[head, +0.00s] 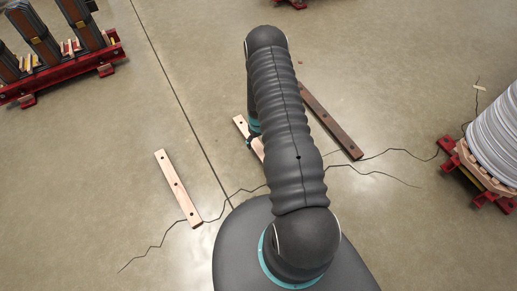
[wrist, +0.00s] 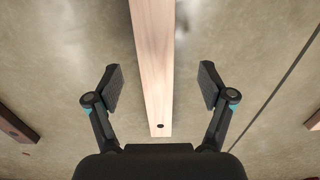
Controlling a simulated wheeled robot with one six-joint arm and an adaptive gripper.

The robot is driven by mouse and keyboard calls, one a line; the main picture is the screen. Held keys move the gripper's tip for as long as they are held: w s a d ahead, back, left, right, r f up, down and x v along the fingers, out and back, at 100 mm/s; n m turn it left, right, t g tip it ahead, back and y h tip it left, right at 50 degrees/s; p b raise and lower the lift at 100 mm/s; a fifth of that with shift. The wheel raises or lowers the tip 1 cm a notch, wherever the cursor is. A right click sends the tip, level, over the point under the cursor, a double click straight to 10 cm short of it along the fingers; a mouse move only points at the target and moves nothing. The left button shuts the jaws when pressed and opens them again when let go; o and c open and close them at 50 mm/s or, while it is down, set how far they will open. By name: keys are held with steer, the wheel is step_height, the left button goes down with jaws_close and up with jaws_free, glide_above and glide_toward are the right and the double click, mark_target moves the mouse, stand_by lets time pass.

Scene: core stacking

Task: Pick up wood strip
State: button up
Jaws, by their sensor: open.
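A pale wood strip (wrist: 154,60) with a dark hole near its end runs between the two fingers of my gripper (wrist: 160,85) in the wrist view. The fingers are open, one on each side of the strip, with a gap on both sides. I cannot tell how far above the floor they are. In the head view this strip (head: 240,124) is partly hidden behind my arm. A second pale strip (head: 178,188) lies to the left and a dark brown strip (head: 332,122) to the right. My gripper is mostly hidden by my arm there.
A red rack (head: 65,72) with dark upright pieces stands at upper left. A grey ribbed stack (head: 496,140) on a wooden base with red supports stands at right. Cracks and a dark joint line cross the concrete floor. The floor around the strips is mostly clear.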

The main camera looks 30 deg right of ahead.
mark_target(258, 147)
steer(key=shift+w+d+f, duration=0.15)
steer(key=shift+w+f, duration=0.05)
steer(key=shift+f, duration=1.2)
steer(key=shift+w+d+f, duration=0.1)
steer(key=shift+w+f, duration=0.05)
steer(key=shift+f, duration=1.25)
jaws_close()
